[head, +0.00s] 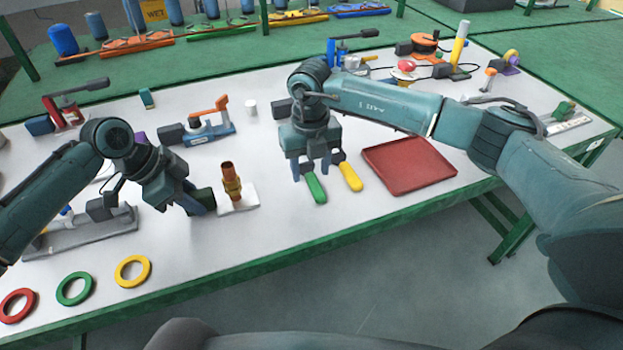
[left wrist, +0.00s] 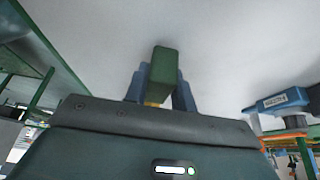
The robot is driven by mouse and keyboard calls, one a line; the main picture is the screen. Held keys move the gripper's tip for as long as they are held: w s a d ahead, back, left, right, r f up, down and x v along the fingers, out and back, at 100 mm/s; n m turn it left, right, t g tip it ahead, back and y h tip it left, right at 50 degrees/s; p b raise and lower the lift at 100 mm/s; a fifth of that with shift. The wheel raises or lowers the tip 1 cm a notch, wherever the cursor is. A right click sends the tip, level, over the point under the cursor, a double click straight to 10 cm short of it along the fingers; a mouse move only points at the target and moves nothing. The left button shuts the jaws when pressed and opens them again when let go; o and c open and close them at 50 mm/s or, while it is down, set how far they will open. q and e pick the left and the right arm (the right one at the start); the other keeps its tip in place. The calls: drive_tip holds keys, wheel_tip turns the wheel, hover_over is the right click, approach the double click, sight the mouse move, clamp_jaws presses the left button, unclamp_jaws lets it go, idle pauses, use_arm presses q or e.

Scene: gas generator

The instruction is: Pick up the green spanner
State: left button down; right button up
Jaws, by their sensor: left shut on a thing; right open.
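A green-handled tool, which looks like the green spanner (head: 315,188), lies on the white table near its front edge, beside a yellow-handled one (head: 350,177). Its far end is hidden under my right gripper. My right gripper (head: 318,165) points down over the two tools with its fingers apart; I cannot tell whether it touches either. My left gripper (head: 200,202) is shut on a dark green block (head: 204,198), left of the tools. The green block (left wrist: 164,72) shows between the fingers in the left wrist view.
A red tray (head: 408,165) lies right of the tools. A copper-coloured cylinder (head: 231,180) on a white base stands between my grippers. Red, green and yellow rings (head: 132,271) lie at the front left. A blue and orange clamp-like device (head: 208,125) stands behind.

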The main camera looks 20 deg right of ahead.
drive_tip(key=shift+f, duration=0.45)
clamp_jaws()
